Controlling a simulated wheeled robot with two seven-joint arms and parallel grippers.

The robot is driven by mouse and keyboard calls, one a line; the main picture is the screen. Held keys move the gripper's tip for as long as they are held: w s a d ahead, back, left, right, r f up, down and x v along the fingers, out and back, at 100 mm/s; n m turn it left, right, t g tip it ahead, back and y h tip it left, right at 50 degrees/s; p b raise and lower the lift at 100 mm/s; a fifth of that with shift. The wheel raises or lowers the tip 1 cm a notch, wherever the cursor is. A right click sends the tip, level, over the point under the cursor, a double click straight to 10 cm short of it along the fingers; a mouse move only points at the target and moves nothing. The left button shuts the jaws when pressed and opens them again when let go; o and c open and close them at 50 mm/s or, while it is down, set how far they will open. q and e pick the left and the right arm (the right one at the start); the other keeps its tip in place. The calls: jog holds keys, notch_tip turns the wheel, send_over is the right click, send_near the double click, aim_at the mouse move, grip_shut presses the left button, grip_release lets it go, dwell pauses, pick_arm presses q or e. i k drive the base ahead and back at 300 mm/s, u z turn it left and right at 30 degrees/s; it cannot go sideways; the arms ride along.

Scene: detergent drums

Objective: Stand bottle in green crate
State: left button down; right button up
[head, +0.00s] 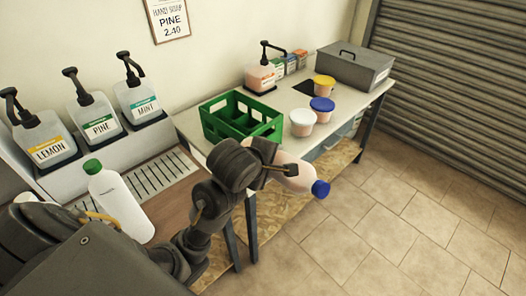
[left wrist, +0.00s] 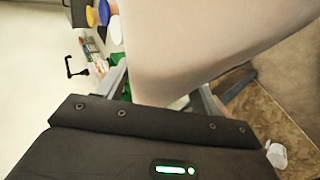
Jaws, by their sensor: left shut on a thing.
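The green crate (head: 242,118) stands on the white table, with dividers inside; no bottle shows in it. My left gripper (head: 282,168) is shut on a pale pink bottle (head: 299,179) with a blue cap (head: 320,189), in front of the crate and past the table's front edge. The bottle is tilted far over, its cap toward the lower right. In the left wrist view the bottle (left wrist: 205,45) fills the middle between the fingers (left wrist: 160,90), and a bit of green crate (left wrist: 118,62) shows behind. My right gripper is out of view.
A white bottle with a green cap (head: 118,203) stands on the left counter near my arm. Pump dispensers (head: 98,118) line the wall. Tubs (head: 302,122), another pump bottle (head: 261,76) and a grey box (head: 355,68) stand right of the crate. The floor at right is clear.

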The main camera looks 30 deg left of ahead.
aim_at(241, 127)
jog(key=z, duration=1.65)
jog(key=k, duration=0.95)
jog(key=u, duration=1.05)
